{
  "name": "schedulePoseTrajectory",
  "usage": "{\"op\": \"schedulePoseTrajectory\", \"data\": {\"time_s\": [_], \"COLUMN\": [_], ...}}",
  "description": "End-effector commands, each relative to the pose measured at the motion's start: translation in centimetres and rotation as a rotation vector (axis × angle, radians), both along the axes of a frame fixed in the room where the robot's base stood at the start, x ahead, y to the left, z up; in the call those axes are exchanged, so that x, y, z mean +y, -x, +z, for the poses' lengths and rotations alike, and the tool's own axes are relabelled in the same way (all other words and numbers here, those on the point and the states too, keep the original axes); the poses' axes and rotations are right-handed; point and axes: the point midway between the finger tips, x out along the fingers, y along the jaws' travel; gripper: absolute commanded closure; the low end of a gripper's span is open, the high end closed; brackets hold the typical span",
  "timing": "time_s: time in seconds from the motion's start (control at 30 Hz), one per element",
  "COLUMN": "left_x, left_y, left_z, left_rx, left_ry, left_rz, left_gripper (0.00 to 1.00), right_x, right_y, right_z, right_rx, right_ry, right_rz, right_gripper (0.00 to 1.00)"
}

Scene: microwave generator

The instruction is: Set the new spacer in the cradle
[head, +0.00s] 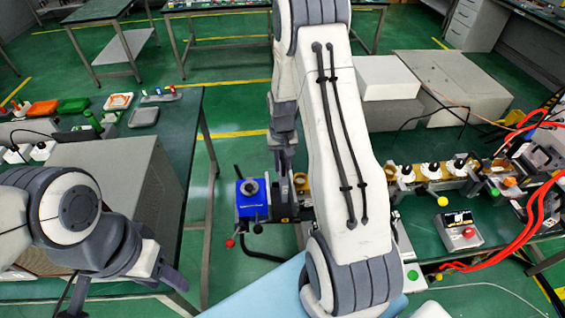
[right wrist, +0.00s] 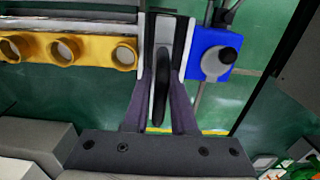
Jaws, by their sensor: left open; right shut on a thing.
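My right gripper (head: 284,180) reaches down beside the blue block, next to the near end of the yellow-fronted assembly. In the right wrist view its two fingers (right wrist: 162,90) are shut on a dark, thin, rounded piece seen edge-on, which I take to be the spacer (right wrist: 159,90). Pale upright walls stand on both sides of this piece at the fingertips, and I take them to be the cradle (right wrist: 147,45). I cannot tell whether the piece touches or rests in it. My left gripper (head: 125,290) is open and empty at the lower left.
The blue block (head: 248,208) with a grey round fitting stands close by the right gripper; it also shows in the right wrist view (right wrist: 210,55). A yellow bar with round openings (right wrist: 65,50) runs left. A grey box (head: 130,175) stands on the left table.

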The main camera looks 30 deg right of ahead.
Motion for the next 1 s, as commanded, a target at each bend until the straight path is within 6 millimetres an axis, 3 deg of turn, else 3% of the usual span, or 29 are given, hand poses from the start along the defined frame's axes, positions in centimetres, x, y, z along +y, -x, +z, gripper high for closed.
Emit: {"op": "schedulePoseTrajectory", "data": {"time_s": [1.0], "left_x": [0.0], "left_y": [0.0], "left_z": [-5.1], "left_rx": [0.0], "left_ry": [0.0], "left_rz": [0.003], "left_gripper": [0.5], "right_x": [0.0], "right_y": [0.0], "right_z": [-7.0], "right_rx": [-0.001], "right_ry": [0.0], "right_rz": [0.0], "right_gripper": [1.0]}}
